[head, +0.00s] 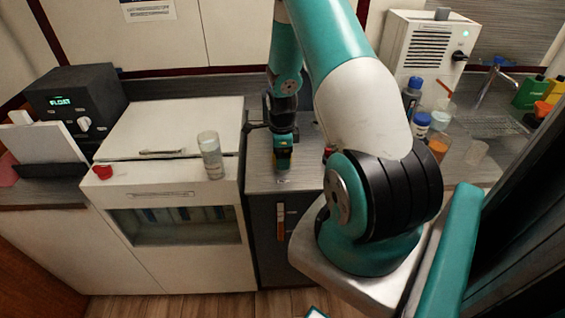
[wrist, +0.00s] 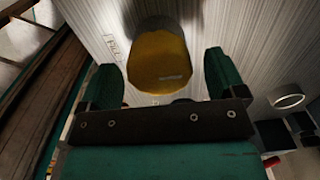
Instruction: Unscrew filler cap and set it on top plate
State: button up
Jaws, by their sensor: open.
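The filler cap (wrist: 158,62) is a yellow, round-ended cap on a brushed grey metal surface (wrist: 215,20), which I take as the top plate. A small label reading FILL (wrist: 114,46) is beside it. In the wrist view my gripper (wrist: 162,76) is open, with one green finger on each side of the cap and gaps visible between. In the head view my gripper (head: 283,146) points down over the grey top (head: 262,182) of the dark cabinet. A bit of yellow shows at its tip, and the cap's base is hidden.
A glass (head: 210,155) and a small red object (head: 102,172) stand on the white unit to the left. Bottles (head: 411,97) and cups (head: 438,147) crowd the counter to the right. A pale ring (wrist: 289,101) lies right of my gripper in the wrist view.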

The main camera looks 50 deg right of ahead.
jog(key=c, duration=0.9)
jog(key=n, duration=1.7)
jog(key=o, duration=0.8)
